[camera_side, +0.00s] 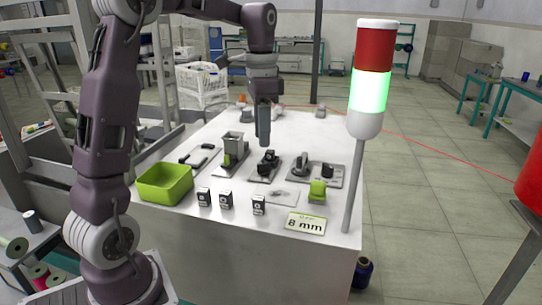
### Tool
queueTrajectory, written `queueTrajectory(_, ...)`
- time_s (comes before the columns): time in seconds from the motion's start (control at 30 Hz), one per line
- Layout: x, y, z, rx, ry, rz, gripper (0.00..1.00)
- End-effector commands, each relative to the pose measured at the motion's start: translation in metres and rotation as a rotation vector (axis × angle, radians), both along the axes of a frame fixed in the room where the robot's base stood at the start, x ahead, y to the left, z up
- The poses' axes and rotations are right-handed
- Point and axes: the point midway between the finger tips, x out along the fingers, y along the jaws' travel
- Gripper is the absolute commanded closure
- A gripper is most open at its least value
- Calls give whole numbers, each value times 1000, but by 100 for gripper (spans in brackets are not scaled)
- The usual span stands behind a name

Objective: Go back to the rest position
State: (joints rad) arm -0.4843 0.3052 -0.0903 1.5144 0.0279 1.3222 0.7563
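My gripper (264,138) points straight down over the middle of the white table (335,150). It hangs above a small black device on a grey plate (265,165) and looks apart from it. From this side its fingers overlap into one dark shape, so I cannot tell whether they are open or shut. No held object shows at the fingertips.
A green bin (165,184) stands at the table's left front. A grey hopper station (232,148), a right-hand station (318,172), small black-and-white boxes (226,200), a green block (317,190) and an "8 mm" sign (305,223) are nearby. A signal tower (370,80) glows green at right.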

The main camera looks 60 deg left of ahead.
Motion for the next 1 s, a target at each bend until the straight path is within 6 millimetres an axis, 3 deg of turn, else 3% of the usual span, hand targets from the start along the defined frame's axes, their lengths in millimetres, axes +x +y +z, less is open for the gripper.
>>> queueTrajectory(0.07, -1, -2, 1, 2, -3, 1, 67)
queueTrajectory(0.17, -18, -26, 15, 25, -46, 26, 67)
queueTrajectory(0.3, -83, -90, 37, 56, -204, 133, 67)
queueTrajectory(0.4, -136, -124, 32, 27, -326, 219, 67)
queueTrajectory(0.5, -177, -143, 17, -26, -416, 289, 67)
queueTrajectory(0.6, -200, -151, 3, -71, -467, 335, 67)
queueTrajectory(0.7, -208, -154, -3, -91, -487, 355, 67)
queueTrajectory(1.0, -209, -154, -4, -92, -485, 359, 67)
